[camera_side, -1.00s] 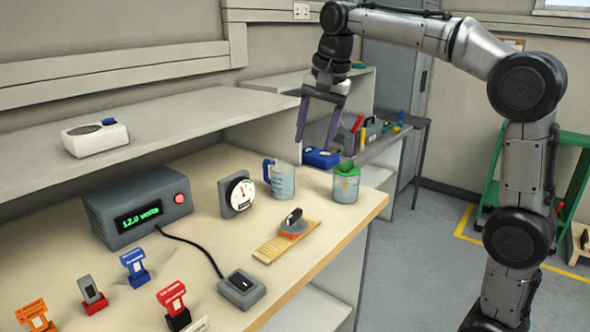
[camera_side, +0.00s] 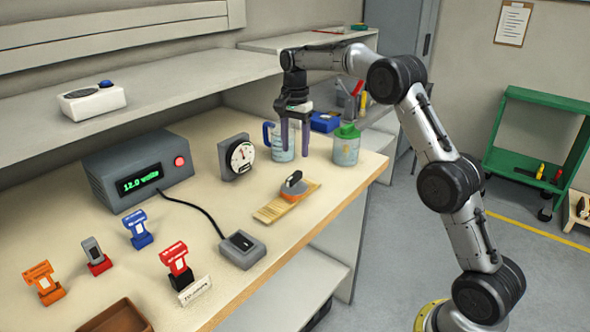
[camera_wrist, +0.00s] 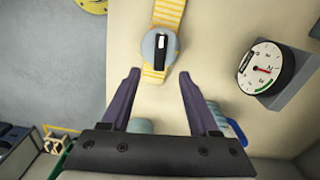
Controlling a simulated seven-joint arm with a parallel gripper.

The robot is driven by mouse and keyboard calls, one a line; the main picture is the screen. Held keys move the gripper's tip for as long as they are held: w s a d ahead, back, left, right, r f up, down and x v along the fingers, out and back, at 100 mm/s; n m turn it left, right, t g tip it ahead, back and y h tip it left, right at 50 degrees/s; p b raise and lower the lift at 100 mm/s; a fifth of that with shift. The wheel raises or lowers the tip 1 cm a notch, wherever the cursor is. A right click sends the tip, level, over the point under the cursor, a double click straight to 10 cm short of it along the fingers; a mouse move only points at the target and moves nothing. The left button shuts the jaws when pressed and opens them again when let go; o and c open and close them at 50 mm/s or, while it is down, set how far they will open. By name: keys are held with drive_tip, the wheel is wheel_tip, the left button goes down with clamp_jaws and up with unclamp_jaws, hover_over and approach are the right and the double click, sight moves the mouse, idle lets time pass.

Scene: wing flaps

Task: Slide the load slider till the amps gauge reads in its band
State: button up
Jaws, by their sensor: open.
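The load slider is a yellow-striped track (camera_side: 272,212) on the bench with a round grey-and-orange carriage (camera_side: 294,189) near its far right end; a dark upright handle tops it. In the wrist view the carriage (camera_wrist: 158,50) lies just beyond my fingertips. The amps gauge (camera_side: 241,157) stands behind the slider to the left. In the wrist view its white dial (camera_wrist: 262,68) has a red needle and a green arc; the needle appears off the arc. My gripper (camera_side: 295,153) is open and empty above and behind the carriage, its purple fingers (camera_wrist: 158,75) apart and pointing down.
A blue-handled jug (camera_side: 281,140) and a green-topped canister (camera_side: 346,145) stand close behind my gripper. A power supply (camera_side: 138,172) reading 12.0 volts is cabled to a grey switch box (camera_side: 242,249). Several coloured clips stand front left. The bench's front edge is near the slider.

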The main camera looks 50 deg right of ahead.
sight(300, 172)
wheel_tip(300, 172, down, 10)
drive_tip(key=shift+r, duration=0.1)
idle(0.4)
clamp_jaws()
idle(0.3)
drive_tip(key=shift+d, duration=1.1)
unclamp_jaws()
drive_tip(key=shift+r, duration=0.1)
